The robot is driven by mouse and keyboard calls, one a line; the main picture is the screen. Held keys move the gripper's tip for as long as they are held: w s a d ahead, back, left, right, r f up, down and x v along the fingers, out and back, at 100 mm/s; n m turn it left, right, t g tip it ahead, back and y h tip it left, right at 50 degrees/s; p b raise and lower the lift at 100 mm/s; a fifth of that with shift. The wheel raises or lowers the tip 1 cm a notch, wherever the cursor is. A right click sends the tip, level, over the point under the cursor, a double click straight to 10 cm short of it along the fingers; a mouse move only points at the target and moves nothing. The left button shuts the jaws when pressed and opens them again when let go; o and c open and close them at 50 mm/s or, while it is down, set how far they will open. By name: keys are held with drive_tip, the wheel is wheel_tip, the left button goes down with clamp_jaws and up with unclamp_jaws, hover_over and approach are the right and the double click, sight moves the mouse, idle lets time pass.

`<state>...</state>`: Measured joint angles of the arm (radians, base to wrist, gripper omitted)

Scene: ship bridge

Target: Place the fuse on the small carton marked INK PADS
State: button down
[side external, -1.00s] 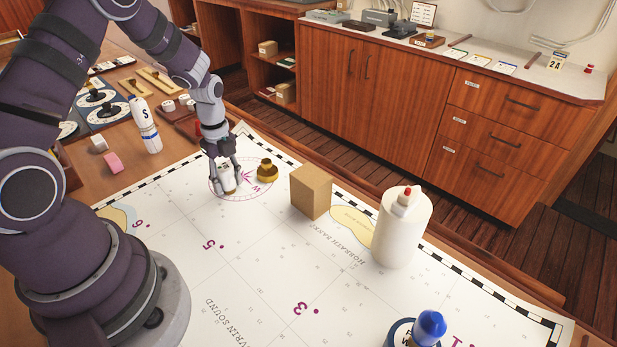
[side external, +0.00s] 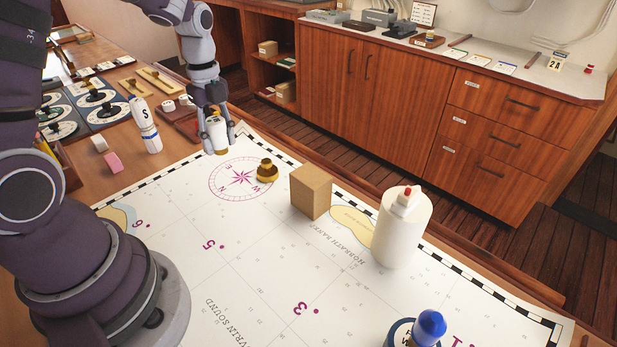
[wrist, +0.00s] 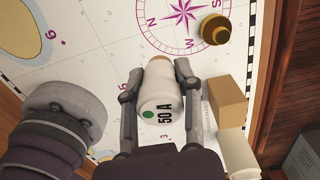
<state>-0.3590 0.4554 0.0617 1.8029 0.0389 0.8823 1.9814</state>
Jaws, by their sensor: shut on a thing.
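My gripper (side external: 216,143) is shut on the fuse (side external: 217,128), a white cylinder with a tan end cap. In the wrist view the gripper (wrist: 158,72) has a finger on each side of the fuse (wrist: 155,98), which shows "50 A" and a green dot. The fuse is held above the chart, near the compass rose. A plain brown carton (side external: 311,192) stands on the chart to the right; it also shows in the wrist view (wrist: 213,103). No INK PADS marking is readable on any carton.
A brass weight (side external: 266,171) stands between the fuse and the carton. A white bottle (side external: 404,230) and a blue-topped item (side external: 429,327) stand farther right. An "S" bottle (side external: 146,128) stands left of my gripper. Small cartons (side external: 268,47) sit in the cabinet shelves. The chart's middle is clear.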

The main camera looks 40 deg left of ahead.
drive_tip(key=s+d+r+m, duration=0.3)
drive_tip(key=s+d+m, duration=0.1)
drive_tip(key=d, duration=0.4)
drive_tip(key=m, duration=0.3)
hover_over(310, 175)
drive_tip(key=shift+s+f, duration=0.25)
drive_tip(key=shift+f, duration=0.6)
drive_tip(key=shift+w+f, duration=0.1)
drive_tip(key=shift+w, duration=0.1)
drive_tip(key=shift+f, duration=1.65)
drive_tip(key=c, duration=1.3)
unclamp_jaws()
drive_tip(key=shift+f, duration=0.15)
drive_tip(key=o, duration=0.5)
drive_tip(key=shift+o, duration=0.2)
